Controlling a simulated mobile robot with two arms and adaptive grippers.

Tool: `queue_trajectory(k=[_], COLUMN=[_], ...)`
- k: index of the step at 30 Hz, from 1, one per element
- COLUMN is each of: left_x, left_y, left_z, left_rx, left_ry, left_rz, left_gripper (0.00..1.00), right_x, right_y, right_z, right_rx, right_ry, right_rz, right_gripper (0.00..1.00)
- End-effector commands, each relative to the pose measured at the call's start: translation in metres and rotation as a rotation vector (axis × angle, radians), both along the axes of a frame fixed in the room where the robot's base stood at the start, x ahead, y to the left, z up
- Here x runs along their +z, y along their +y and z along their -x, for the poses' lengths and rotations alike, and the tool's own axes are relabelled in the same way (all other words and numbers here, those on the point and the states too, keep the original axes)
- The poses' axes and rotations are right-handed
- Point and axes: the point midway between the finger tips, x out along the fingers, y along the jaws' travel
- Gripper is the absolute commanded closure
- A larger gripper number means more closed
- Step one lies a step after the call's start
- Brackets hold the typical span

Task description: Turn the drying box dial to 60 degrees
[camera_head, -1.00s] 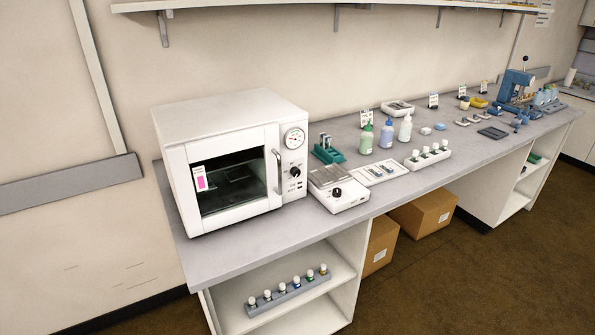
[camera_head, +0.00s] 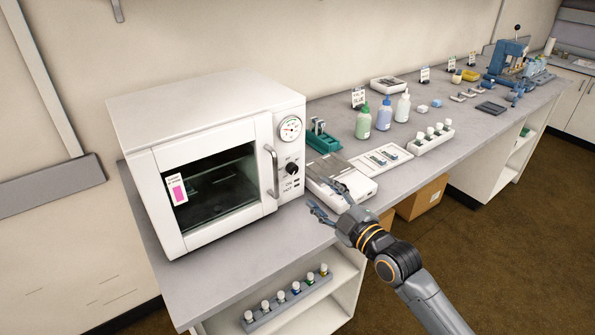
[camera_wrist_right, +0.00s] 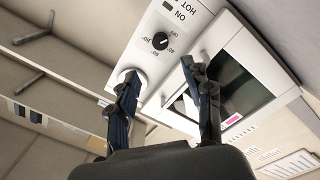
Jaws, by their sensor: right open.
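The white drying box (camera_head: 205,110) stands at the left end of the bench, its glass door closed with a vertical handle (camera_head: 271,172). Its black dial (camera_head: 292,169) is on the right front panel, below a round gauge (camera_head: 290,129). In the wrist view the dial (camera_wrist_right: 160,41) shows with printed marks around it, ahead of and between the fingers. My right gripper (camera_head: 324,203) is open and empty, in front of the box, lower and to the right of the dial, not touching it. It also shows in the right wrist view (camera_wrist_right: 161,78). My left gripper is not in view.
A white hotplate-like device (camera_head: 345,178) sits right of the box, close behind my gripper. Behind it are a green rack (camera_head: 322,140), bottles (camera_head: 384,113) and a white vial holder (camera_head: 432,140). Free air lies in front of the bench.

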Motion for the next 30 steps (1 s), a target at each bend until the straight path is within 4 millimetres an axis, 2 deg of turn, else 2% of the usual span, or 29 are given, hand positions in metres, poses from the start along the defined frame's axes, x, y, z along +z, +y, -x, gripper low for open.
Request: queue_trajectory(k=[6, 15, 28, 29, 30], left_x=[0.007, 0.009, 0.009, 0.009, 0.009], left_y=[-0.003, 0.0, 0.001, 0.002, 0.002], left_z=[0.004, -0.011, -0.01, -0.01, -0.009], left_rx=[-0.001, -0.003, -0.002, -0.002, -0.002], left_ry=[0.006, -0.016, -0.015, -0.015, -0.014], left_rz=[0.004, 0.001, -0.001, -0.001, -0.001], left_gripper=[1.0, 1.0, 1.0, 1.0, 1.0], right_x=[0.003, 0.0, 0.0, 0.0, 0.0], right_y=[0.029, 0.053, 0.058, 0.058, 0.058], right_z=[-0.042, -0.078, -0.086, -0.086, -0.085], right_rx=[0.0, -0.001, -0.001, -0.001, -0.001], right_ry=[0.001, 0.001, 0.001, 0.001, 0.001], right_rz=[-0.001, 0.0, 0.0, 0.0, 0.0], right_gripper=[0.5, 0.5, 0.5, 0.54, 0.62])
